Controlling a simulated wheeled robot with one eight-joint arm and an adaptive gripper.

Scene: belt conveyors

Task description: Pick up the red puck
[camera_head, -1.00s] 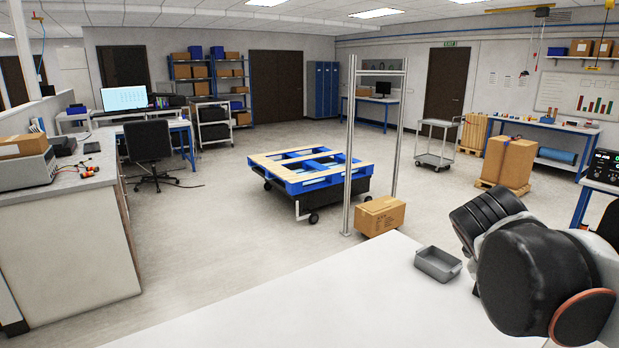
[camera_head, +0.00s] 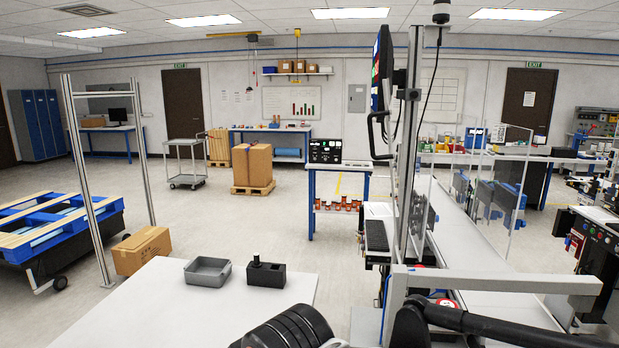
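I cannot make out the red puck for certain. A small red and white round patch (camera_head: 447,302) shows at the near end of the belt conveyor (camera_head: 480,262), just above a black arm part. I cannot tell whether it is the puck or a marking. My gripper's fingertips are not in view. Dark parts of my arm show along the bottom edge, in front of the white table (camera_head: 130,305) and the conveyor.
A grey tray (camera_head: 207,272) and a small black block (camera_head: 266,273) stand on the white table. A metal post (camera_head: 410,150) and a grey crossbar (camera_head: 495,281) stand by the conveyor. Clear panels rise along the belt. Open floor lies beyond the table.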

